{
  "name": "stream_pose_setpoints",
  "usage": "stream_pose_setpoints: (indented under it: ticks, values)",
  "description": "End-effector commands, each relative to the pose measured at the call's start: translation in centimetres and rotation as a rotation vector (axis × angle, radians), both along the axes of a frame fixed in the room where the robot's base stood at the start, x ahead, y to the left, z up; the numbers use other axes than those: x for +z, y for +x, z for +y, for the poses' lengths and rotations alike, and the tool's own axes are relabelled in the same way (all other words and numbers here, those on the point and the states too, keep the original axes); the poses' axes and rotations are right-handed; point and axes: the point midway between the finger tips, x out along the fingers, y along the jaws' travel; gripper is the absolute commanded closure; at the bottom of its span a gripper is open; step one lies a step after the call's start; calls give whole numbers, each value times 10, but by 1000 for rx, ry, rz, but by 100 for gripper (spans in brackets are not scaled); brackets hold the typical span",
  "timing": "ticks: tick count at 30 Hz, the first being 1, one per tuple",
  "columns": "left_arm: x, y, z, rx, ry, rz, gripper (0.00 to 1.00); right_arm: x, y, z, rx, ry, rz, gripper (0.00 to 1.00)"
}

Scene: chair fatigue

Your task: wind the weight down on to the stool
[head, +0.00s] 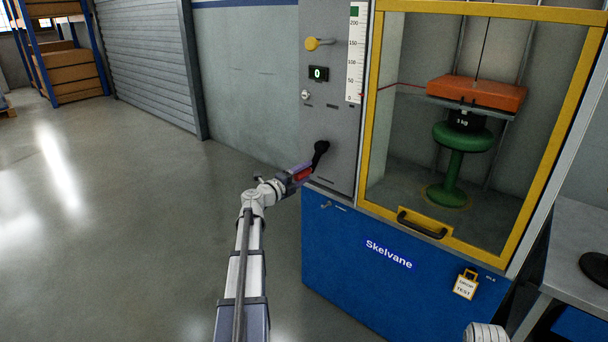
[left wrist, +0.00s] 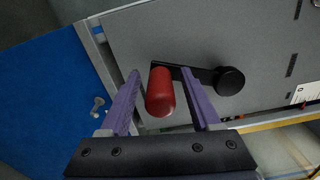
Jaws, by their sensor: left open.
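The test machine has a black crank (head: 320,148) on its grey panel, with a red handle (left wrist: 160,92) in the left wrist view. My left gripper (head: 303,173) is at the handle; in the left wrist view its purple fingers (left wrist: 161,75) stand open on either side of it, with gaps showing. Behind the yellow-framed window, an orange slab (head: 478,93) hangs with a black weight (head: 466,119) under it. The green stool (head: 462,139) stands upright directly below. I cannot tell whether the weight touches its seat. My right gripper is not in view.
The window door has a black handle (head: 422,224). A grey table (head: 580,240) stands at the right. The floor at the left is clear.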

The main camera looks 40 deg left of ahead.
Motion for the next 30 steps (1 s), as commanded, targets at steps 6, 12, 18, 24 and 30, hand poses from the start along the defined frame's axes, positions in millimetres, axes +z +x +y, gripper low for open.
stream_pose_setpoints:
  ticks: [6, 12, 18, 24, 30]
  values:
    - [0, -10, 0, 1, 0, 0, 36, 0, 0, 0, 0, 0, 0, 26]
    - [0, -44, 2, 3, 0, 0, 36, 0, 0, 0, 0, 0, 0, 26]
    - [0, -69, 5, 2, 0, 0, 36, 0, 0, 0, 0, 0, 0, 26]
    - [0, -78, 6, 0, 0, 0, 36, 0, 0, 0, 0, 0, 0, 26]
    - [0, -78, 6, 0, 0, 0, 36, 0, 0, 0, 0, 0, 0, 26]
